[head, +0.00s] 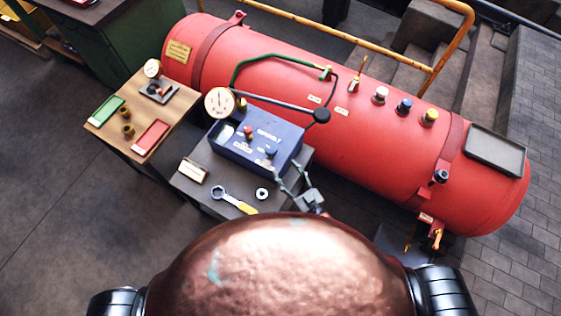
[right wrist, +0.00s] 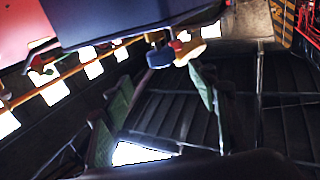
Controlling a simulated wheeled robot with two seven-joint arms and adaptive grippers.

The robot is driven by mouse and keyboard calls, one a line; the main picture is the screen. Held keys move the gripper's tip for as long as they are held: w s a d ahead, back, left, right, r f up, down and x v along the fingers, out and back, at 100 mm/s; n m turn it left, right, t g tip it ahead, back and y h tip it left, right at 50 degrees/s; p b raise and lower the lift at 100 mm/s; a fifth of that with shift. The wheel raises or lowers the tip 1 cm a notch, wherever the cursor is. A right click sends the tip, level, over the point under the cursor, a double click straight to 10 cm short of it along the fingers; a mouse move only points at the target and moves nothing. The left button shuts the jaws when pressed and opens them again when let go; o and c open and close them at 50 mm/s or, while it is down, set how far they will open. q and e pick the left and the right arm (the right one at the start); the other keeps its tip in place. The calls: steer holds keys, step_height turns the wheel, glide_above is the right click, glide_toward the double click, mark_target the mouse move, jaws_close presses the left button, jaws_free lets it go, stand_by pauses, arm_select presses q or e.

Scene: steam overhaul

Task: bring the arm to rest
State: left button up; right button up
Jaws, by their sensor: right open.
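My right gripper (head: 291,178) is open and empty at the front right corner of the blue box (head: 240,150), above the edge of the dark stand. Whether it touches the box cannot be told. In the right wrist view its two greenish fingers (right wrist: 150,92) stand wide apart with nothing between them. My left gripper is in neither view.
A long red tank (head: 340,125) lies behind the box. A yellow-handled wrench (head: 232,201), a nut (head: 262,194) and a small plaque (head: 193,171) lie on the stand. A wooden table (head: 175,107) with a green tray (head: 109,110) and a red tray (head: 151,138) is left. Floor is clear at far left.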

steer(key=shift+s+d, duration=0.15)
steer(key=shift+s, duration=0.2)
stand_by(0.3)
